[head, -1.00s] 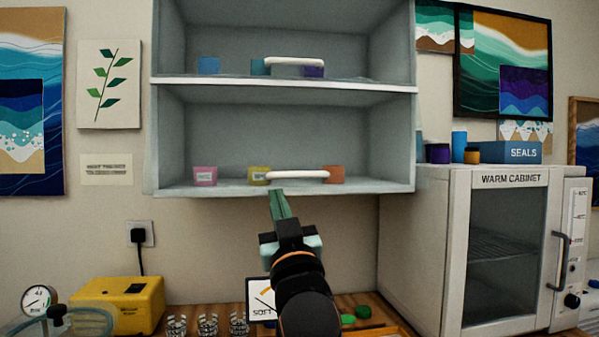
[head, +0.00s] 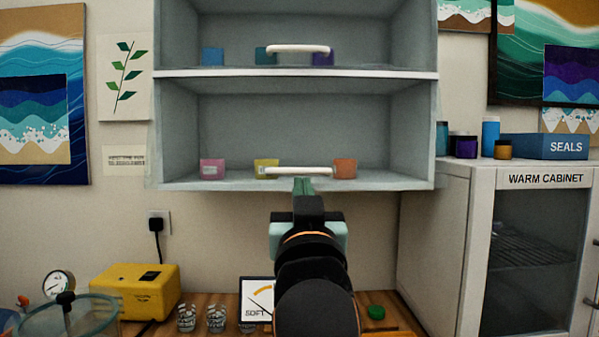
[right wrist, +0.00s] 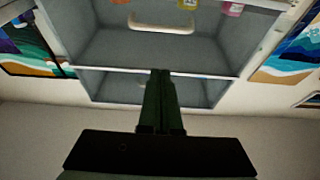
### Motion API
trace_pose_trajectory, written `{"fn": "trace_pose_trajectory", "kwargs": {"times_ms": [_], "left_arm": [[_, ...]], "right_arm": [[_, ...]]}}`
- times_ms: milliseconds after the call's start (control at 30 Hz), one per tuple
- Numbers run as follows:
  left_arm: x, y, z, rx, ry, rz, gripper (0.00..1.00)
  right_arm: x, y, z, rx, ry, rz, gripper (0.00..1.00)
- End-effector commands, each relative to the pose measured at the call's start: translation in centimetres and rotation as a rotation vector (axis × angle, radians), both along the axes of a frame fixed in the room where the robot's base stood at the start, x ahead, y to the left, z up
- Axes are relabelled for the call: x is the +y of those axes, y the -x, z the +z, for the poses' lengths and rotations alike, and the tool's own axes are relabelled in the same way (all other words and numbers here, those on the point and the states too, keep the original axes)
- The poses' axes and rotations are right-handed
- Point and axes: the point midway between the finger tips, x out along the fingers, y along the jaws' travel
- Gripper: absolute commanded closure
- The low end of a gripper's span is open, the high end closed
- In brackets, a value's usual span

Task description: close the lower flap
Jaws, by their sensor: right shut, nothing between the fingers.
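The wall cabinet (head: 297,75) has two grey compartments, one above the other, that look open at the front. A white bar handle (head: 298,171) shows low in front of the lower compartment. The lower flap's panel cannot be made out around it. The handle also shows in the inverted right wrist view (right wrist: 160,24). My right gripper (head: 303,184) is shut and empty, its green fingers pointing up just below the handle in the head view. Whether they touch is unclear. In the right wrist view its fingers (right wrist: 160,74) overlap the divider between compartments. My left gripper is out of view.
A second handle (head: 298,49) shows at the upper compartment. The warm cabinet (head: 480,250) stands at right; a yellow box (head: 135,292) and glasses stand below on the bench.

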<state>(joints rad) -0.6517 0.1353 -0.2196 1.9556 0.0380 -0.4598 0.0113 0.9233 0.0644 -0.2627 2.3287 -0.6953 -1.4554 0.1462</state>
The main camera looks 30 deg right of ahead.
Motion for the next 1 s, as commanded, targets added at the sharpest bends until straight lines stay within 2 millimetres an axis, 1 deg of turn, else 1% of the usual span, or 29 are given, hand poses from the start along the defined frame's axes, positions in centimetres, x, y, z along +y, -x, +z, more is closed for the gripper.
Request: {"fn": "trace_pose_trajectory", "kwargs": {"times_ms": [33, 200, 367, 400, 500, 700, 1000], "left_arm": [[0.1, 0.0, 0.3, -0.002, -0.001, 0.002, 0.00], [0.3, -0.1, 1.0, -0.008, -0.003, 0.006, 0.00], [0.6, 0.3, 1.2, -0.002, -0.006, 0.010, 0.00], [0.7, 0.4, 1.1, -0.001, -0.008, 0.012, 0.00], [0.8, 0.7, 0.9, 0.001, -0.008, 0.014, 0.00], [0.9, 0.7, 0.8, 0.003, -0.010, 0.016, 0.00], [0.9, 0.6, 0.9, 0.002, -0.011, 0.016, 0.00]], "right_arm": [[-0.6, -0.8, 0.4, 0.002, -0.001, -0.005, 1.00], [-2.4, -3.8, 1.8, 0.003, 0.002, -0.005, 1.00], [-4.1, -6.5, 2.9, 0.003, 0.001, -0.005, 1.00], [-4.4, -7.1, 2.9, 0.004, 0.000, -0.004, 1.00], [-5.1, -8.3, 1.8, 0.005, 0.001, -0.003, 1.00], [-5.8, -9.5, 1.1, 0.000, 0.001, -0.001, 1.00], [-5.9, -9.7, 1.0, 0.000, -0.001, 0.000, 1.00]]}}
